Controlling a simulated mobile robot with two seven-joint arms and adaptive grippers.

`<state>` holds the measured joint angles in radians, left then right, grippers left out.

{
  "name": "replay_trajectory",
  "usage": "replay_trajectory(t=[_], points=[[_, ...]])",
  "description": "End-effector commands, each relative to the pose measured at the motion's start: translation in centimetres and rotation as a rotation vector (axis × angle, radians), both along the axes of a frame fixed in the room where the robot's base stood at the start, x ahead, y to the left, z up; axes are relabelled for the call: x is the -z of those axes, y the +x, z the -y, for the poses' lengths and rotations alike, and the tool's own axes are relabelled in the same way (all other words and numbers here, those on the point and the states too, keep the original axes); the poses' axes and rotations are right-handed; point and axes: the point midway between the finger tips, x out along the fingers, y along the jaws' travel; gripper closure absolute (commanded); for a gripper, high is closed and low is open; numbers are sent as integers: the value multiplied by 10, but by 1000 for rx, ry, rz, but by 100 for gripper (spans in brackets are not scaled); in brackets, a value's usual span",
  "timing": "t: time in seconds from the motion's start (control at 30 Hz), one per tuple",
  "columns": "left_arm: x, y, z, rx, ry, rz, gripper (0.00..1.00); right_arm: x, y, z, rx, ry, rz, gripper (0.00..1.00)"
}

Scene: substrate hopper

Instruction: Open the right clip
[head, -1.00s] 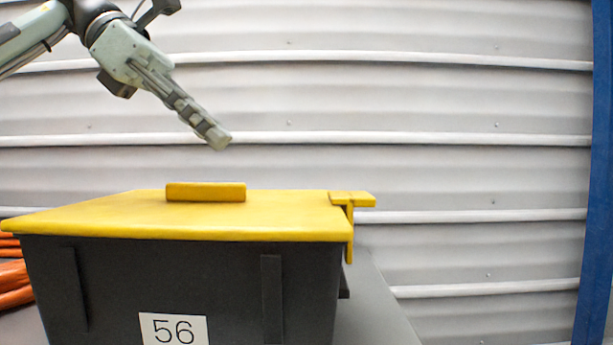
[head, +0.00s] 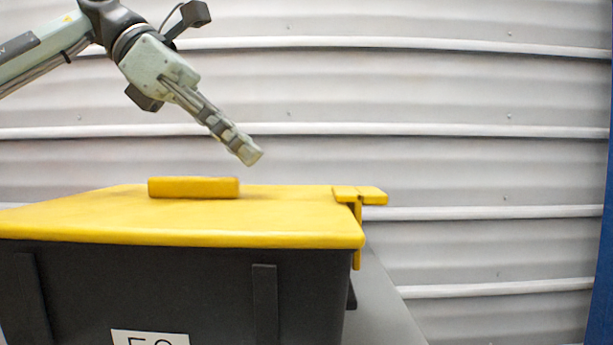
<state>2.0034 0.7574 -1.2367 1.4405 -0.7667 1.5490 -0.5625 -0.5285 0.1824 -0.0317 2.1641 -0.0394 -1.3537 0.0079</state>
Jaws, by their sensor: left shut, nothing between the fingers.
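The right clip (head: 358,195) is a yellow piece at the right end of the yellow lid (head: 270,226). Its top bar sticks out past the lid's edge and its lower part hangs down the bin's right side. The lid lies flat on the dark grey hopper bin (head: 200,285). My left gripper (head: 250,156) is shut and empty. It hangs in the air above the lid, up and to the left of the clip, pointing down and right. My right gripper is not in view.
A yellow handle block (head: 194,188) stands up on the lid, left of the gripper. A grey table surface (head: 385,315) shows right of the bin. A ribbed pale wall (head: 450,90) is behind, with a blue post (head: 604,240) at the far right.

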Motion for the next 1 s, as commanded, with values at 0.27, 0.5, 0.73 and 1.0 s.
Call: replay_trajectory(t=[0.27, 0.5, 0.73, 1.0], points=[[36, -1, 45, 4, 3, 1, 100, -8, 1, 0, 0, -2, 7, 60], [35, 0, 73, 1, 2, 1, 100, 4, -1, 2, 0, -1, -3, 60], [35, 0, 78, 0, 0, 1, 100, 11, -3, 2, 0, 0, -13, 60], [35, 0, 79, 0, 0, 1, 100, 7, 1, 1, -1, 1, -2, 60]])
